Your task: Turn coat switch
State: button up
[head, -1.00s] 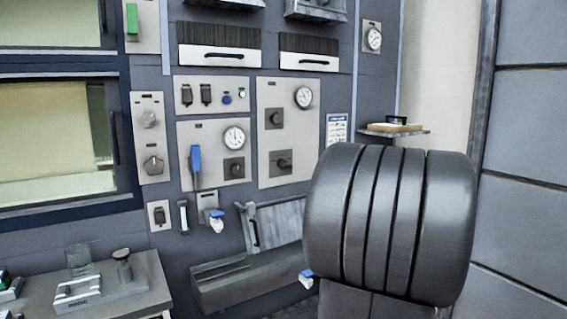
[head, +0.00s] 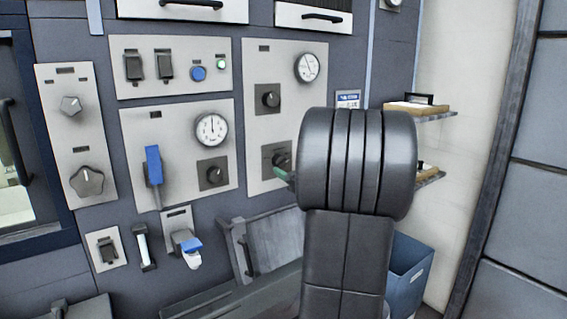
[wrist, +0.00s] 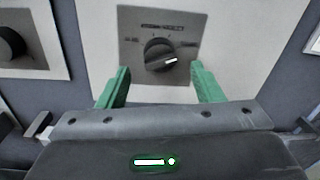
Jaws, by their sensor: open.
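A black rotary knob (wrist: 160,56) on a square dark grey plate (wrist: 185,25) is in the middle of the wrist view. Its white pointer mark points right and slightly up. The lettering is too small to read. My gripper (wrist: 157,80) is open, with its green fingers to the left and right of the knob and a gap on each side. In the head view my gripper (head: 283,173) is at the lower switch of the right panel. My arm hides part of that switch plate (head: 276,149).
Another knob (head: 213,173) sits to the left on the middle panel, below a dial gauge (head: 212,130) and beside a blue lever (head: 153,165). An upper knob (head: 267,98) and gauge (head: 307,67) are above. A blue bin (head: 408,268) stands low at right.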

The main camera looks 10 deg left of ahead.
aim_at(284, 164)
jog(key=shift+x, duration=2.05)
jog(key=shift+c, duration=0.4)
jog(key=c, duration=0.9)
jog(key=shift+o, duration=0.2)
